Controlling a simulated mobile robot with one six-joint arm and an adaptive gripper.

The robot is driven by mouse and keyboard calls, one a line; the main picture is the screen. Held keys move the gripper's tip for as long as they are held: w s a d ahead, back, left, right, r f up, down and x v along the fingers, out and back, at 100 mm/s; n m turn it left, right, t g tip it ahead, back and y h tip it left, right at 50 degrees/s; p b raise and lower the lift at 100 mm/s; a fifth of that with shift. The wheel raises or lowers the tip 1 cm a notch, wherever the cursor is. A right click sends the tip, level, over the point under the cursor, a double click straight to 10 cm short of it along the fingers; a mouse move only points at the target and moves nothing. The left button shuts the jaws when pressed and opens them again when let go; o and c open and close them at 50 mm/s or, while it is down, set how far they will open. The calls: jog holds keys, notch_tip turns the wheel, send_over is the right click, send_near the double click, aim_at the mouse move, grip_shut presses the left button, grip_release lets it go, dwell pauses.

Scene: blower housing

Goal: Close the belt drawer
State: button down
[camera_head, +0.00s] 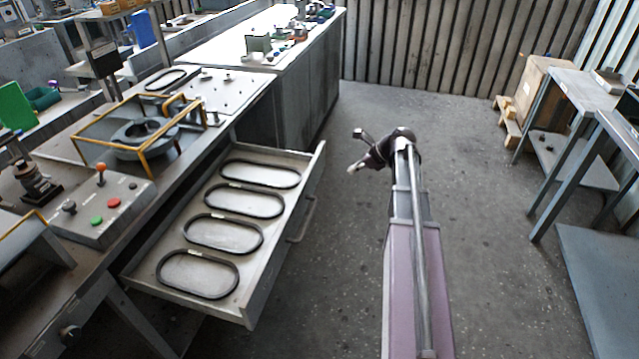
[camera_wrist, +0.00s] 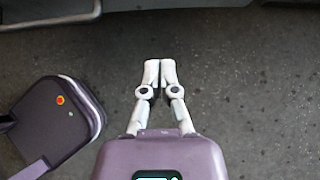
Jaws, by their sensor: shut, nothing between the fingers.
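The belt drawer (camera_head: 272,264) stands pulled out from the workbench in the head view, with several black oval belts lying in it. Its bar handle (camera_head: 302,220) is on the front panel, facing right. My gripper (camera_head: 352,171) is to the right of the drawer front, apart from it, over the open floor. In the wrist view my gripper (camera_wrist: 160,66) has its two white fingertips together with nothing between them. A grey bar that looks like the drawer handle (camera_wrist: 60,20) crosses the top left of the wrist view.
A control box (camera_head: 100,210) with buttons and a yellow-framed fixture (camera_head: 140,135) sit on the bench above the drawer. A grey cabinet (camera_head: 305,90) stands beyond the drawer. A table (camera_head: 580,90) and wooden crate (camera_head: 540,85) are at right. The floor between is clear.

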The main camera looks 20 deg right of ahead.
jog(key=shift+w+f, duration=0.1)
dwell(0.4)
jog(key=b, duration=0.7)
send_near(314, 183)
jog(key=x, duration=0.5)
jog(key=shift+s+a+f, duration=0.1)
jog(key=shift+s+f, duration=0.15)
jog(key=shift+f, duration=0.25)
jog(key=shift+w+a, duration=0.35)
jog(key=shift+a, duration=0.15)
jog(key=shift+w, duration=0.1)
